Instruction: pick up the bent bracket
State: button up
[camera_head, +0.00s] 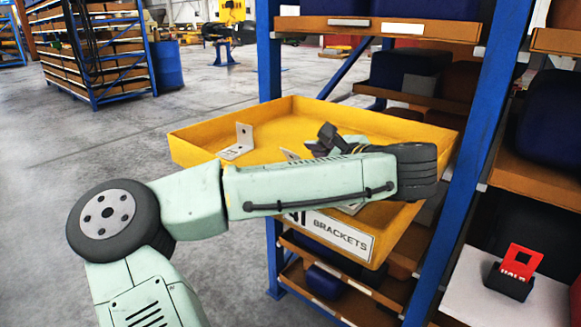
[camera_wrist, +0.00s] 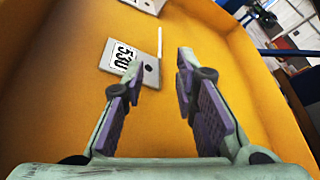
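A metal L-shaped bracket (camera_wrist: 148,72) with a label reading 530 lies on the yellow tray floor in the wrist view. Its upright flange shows as a thin edge, just ahead of the gap between my fingertips. My gripper (camera_wrist: 162,66) is open and empty; the left fingertip overlaps the bracket's label plate in the picture, and I cannot tell if they touch. Another bracket (camera_wrist: 148,4) is cut off at the top edge. In the head view, one L-shaped bracket (camera_head: 238,146) stands at the tray's left; my arm hides most of the others. I cannot tell which one is called bent.
The yellow tray (camera_head: 190,150) marked BRACKETS has raised walls around my gripper. Blue rack posts (camera_head: 462,200) and loaded shelves stand right and behind. A red tag (camera_head: 520,262) in a black holder sits at lower right.

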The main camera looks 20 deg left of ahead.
aim_at(293, 153)
jog(key=x, duration=0.2)
jog(key=shift+w+a+p, duration=0.25)
jog(key=shift+a+p, duration=0.05)
jog(key=p+x, duration=0.2)
jog(key=x, duration=0.2)
jog(key=shift+a, duration=0.25)
jog(key=shift+w+a+f, duration=0.2)
jog(key=shift+w+f, duration=0.05)
jog(key=shift+w, duration=0.05)
grip_shut()
